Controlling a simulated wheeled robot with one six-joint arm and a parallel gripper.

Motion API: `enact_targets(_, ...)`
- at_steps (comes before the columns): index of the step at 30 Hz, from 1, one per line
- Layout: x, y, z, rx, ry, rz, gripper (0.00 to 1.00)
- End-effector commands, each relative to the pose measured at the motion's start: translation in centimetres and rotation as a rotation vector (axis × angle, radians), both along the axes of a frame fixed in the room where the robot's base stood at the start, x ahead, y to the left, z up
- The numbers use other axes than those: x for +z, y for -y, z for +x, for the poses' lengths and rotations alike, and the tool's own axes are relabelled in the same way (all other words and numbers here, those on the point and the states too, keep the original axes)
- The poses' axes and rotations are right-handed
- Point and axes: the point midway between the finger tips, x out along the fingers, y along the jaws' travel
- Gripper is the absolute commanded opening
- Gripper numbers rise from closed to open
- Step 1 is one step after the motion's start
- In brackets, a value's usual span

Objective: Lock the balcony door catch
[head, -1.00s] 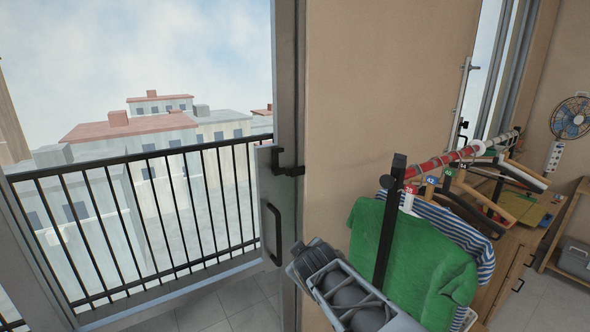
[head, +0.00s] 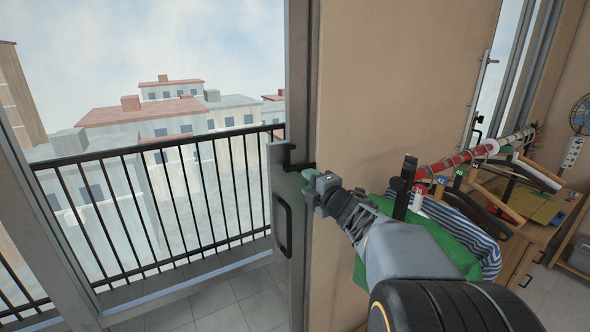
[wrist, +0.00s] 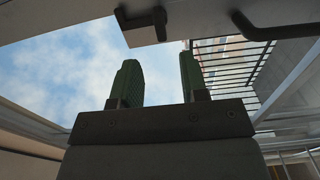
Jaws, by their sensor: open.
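The balcony door catch (head: 298,166) is a small black fitting on the grey door frame edge, partly behind my gripper. The sliding door's grey edge (head: 280,195) carries a black pull handle (head: 286,228) below the catch. My gripper (head: 311,176) is right beside the catch at its lower right, with green fingertips. In the wrist view my gripper (wrist: 158,78) shows two green fingers spread apart with nothing between them. The catch (wrist: 143,22) shows above and beyond the fingertips, apart from them, and the handle (wrist: 268,26) is at upper right.
A clothes rail (head: 468,155) with a green shirt (head: 440,240) and a striped garment stands at right, close behind my arm. A beige wall (head: 395,90) lies between door and rail. The balcony railing (head: 160,205) is beyond the doorway.

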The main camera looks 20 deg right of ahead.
Motion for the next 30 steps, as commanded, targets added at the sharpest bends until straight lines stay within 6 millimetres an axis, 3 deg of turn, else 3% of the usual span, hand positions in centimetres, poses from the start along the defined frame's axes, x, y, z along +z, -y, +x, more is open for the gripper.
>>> enact_targets(6,0.1,-0.5,4.2,0.001,-0.002,0.003,0.40)
enact_targets(13,0.1,-0.9,7.1,0.000,-0.001,0.002,0.40)
enact_targets(19,0.0,-0.9,8.1,-0.001,-0.001,0.002,0.40)
enact_targets(29,0.0,-1.0,8.3,-0.002,0.000,0.001,0.40)
enact_targets(30,0.0,-1.0,8.3,-0.002,0.000,0.001,0.37)
